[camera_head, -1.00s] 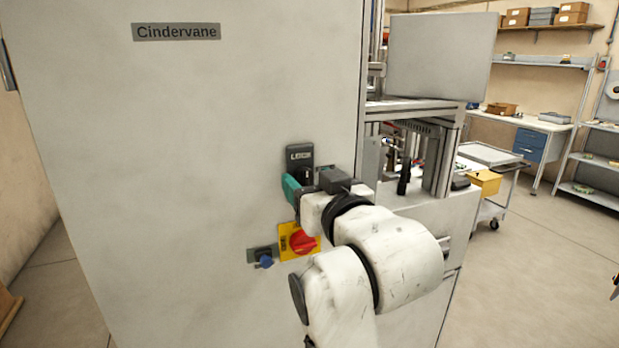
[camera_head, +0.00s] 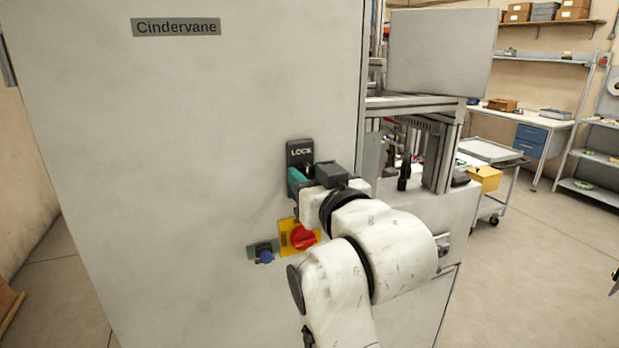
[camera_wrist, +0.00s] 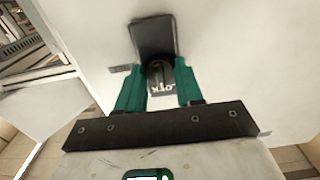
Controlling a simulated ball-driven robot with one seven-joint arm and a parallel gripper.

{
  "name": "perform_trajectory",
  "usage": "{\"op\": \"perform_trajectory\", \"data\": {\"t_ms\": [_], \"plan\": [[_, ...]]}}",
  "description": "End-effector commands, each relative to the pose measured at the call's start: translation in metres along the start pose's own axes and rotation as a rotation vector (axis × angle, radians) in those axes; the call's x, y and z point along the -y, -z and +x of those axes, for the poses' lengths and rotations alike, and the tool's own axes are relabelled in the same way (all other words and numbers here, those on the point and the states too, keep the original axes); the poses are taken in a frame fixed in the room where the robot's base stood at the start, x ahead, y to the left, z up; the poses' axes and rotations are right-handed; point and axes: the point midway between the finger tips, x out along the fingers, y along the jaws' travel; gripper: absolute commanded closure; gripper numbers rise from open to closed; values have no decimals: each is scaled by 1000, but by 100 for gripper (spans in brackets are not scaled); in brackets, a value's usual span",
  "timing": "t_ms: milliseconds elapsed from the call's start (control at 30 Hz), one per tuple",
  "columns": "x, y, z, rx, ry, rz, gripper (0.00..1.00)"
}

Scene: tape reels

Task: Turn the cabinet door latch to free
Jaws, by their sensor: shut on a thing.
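The cabinet door latch (camera_head: 300,152) is a dark grey plate marked LOCK on the pale cabinet door (camera_head: 200,140). In the wrist view the latch (camera_wrist: 153,38) stands at top centre, with a dark round knob (camera_wrist: 160,75) and part of the lettering below it. My gripper (camera_head: 296,178) is at the lower part of the latch; in the wrist view its two green fingers (camera_wrist: 160,78) are shut on the knob, one on each side. In the head view my gripper hides the knob, so its turn angle cannot be read there.
Below the latch are a red rotary switch (camera_head: 304,237) on a yellow plate and a small blue knob (camera_head: 265,255). An open machine frame (camera_head: 420,150) stands right of the door. A cart (camera_head: 492,155) and bench (camera_head: 530,120) stand farther right, with open floor before them.

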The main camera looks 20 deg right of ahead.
Motion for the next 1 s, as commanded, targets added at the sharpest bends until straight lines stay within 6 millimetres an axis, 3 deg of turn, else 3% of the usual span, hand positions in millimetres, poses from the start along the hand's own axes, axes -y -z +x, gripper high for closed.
{"op": "perform_trajectory", "data": {"t_ms": [467,1000], "plan": [[1,0,0,1,1,139,94],[1,0,0,0,2,633,94]]}}
